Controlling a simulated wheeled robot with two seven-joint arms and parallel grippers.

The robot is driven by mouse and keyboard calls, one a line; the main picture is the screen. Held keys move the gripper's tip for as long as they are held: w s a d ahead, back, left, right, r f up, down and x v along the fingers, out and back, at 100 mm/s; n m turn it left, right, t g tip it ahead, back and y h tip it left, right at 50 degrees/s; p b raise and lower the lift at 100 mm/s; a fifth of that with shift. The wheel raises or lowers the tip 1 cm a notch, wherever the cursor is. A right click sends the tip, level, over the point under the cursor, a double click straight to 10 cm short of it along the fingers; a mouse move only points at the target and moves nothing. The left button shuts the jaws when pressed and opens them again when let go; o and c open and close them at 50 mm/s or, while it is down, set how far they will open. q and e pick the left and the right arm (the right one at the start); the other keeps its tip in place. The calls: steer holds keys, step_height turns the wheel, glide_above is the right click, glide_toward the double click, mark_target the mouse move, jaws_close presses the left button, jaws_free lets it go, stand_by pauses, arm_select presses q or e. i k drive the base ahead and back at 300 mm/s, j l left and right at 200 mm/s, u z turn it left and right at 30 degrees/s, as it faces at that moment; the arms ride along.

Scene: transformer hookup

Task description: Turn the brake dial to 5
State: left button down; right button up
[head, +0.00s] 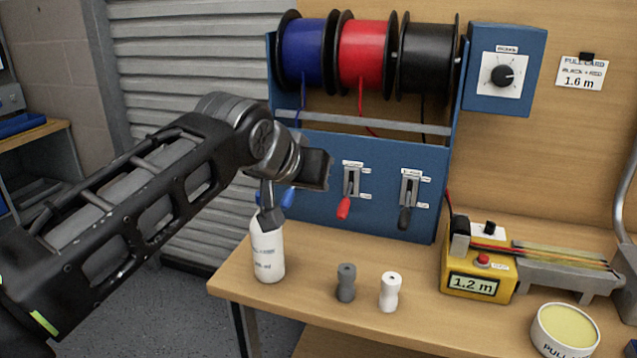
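The brake dial (503,75) is a black round knob on a white square plate. The plate is on a blue box (481,103) on the back wall, right of the spools. The knob's pale mark seems to point right; the scale is too small to read. My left arm comes in from the left, and its gripper (316,170) is in front of the blue lever panel, well left of and below the dial. Its fingers are not clearly seen, so I cannot tell whether it is open or shut. My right gripper is out of view.
Blue, red and black wire spools (366,55) hang left of the dial above the lever panel (378,214). A white bottle (268,253), a grey piece (346,283) and a white piece (390,292) stand on the bench. A yellow meter (478,283) reads 1.2 m. A pull card (582,74) says 1.6 m.

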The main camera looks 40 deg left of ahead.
mark_target(503, 76)
steer(key=k+l, duration=0.2)
steer(key=k, duration=0.3)
steer(key=k+l, duration=0.15)
steer(key=k, duration=0.35)
